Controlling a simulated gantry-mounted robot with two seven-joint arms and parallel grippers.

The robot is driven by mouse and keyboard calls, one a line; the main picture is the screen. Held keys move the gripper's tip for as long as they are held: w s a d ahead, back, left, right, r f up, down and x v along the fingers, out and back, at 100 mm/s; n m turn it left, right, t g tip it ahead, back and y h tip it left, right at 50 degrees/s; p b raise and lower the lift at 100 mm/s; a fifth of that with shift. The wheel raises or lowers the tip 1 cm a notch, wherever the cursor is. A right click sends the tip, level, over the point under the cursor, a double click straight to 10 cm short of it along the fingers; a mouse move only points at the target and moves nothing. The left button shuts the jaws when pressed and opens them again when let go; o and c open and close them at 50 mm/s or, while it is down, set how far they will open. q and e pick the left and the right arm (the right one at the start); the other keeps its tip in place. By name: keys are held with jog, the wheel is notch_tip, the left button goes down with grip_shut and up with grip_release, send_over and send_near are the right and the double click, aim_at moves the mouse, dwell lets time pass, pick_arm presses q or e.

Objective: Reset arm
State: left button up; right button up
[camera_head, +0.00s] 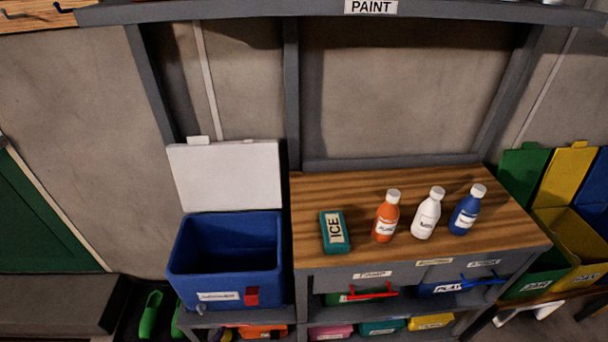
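Neither of my arms nor grippers shows in the head view. A blue cooler bin (225,258) stands left of the wooden worktop, its white lid (226,175) raised against the wall and its inside looking dark and empty. On the worktop (330,190) lies a teal block labelled ICE (334,232). To its right an orange bottle (386,216), a white bottle (427,213) and a blue bottle (467,210) stand upright in a row, all with white caps.
Green, yellow (578,245) and blue lidded bins stand at the right. A shelf labelled PAINT (371,7) crosses the top. The worktop's back is clear.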

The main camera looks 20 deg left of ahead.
pick_arm(q)
jog(key=s+d+r+n+g+h, duration=0.1)
jog(key=s+d+r+n+g, duration=0.15)
jog(key=s+g, duration=0.2)
jog(key=s+d+r+n+g+h, duration=0.1)
jog(key=s+d+r+g, duration=0.15)
jog(key=s, duration=0.35)
notch_tip(320, 180, up, 39)
jog(key=p, duration=3.8)
jog(key=shift+s+f+g, duration=0.2)
jog(key=shift+s+g, duration=0.1)
jog(key=shift+s, duration=0.05)
